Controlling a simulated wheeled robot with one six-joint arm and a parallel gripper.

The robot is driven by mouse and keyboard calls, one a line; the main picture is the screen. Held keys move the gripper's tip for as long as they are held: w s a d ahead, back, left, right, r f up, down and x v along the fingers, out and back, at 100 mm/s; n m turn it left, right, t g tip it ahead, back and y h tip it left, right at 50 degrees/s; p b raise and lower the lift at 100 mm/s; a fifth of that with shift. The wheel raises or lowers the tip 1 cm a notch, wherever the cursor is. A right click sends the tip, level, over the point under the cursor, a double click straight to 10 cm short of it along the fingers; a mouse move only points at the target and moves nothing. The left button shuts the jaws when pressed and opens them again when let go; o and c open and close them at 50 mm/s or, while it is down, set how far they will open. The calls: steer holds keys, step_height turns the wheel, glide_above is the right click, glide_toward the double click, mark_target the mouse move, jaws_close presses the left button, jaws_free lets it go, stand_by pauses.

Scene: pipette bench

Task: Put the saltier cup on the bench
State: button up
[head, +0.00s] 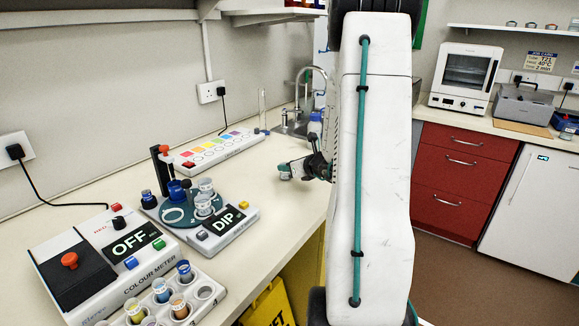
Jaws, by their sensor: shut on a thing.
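My gripper (296,170) is at the centre of the head view, over the front part of the bench (275,210). It is shut on a small pale cup (284,172), partly hidden by the dark fingers. I cannot tell whether the cup touches the bench top. Two clear cups, one behind (205,186) and one in front (203,205), stand on the dark round plate (172,215) of the device whose display reads DIP (227,220). This device is left of my gripper. No saltiness reading shows.
A colour meter (75,265) reading OFF stands at the left. A rack (205,291) with coloured sample cups is at the front. A strip with coloured squares (215,150) lies along the wall. A tap (311,75) is behind. Bench right of the DIP device is clear.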

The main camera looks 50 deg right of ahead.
steer(key=o, duration=1)
steer(key=shift+f, duration=0.1)
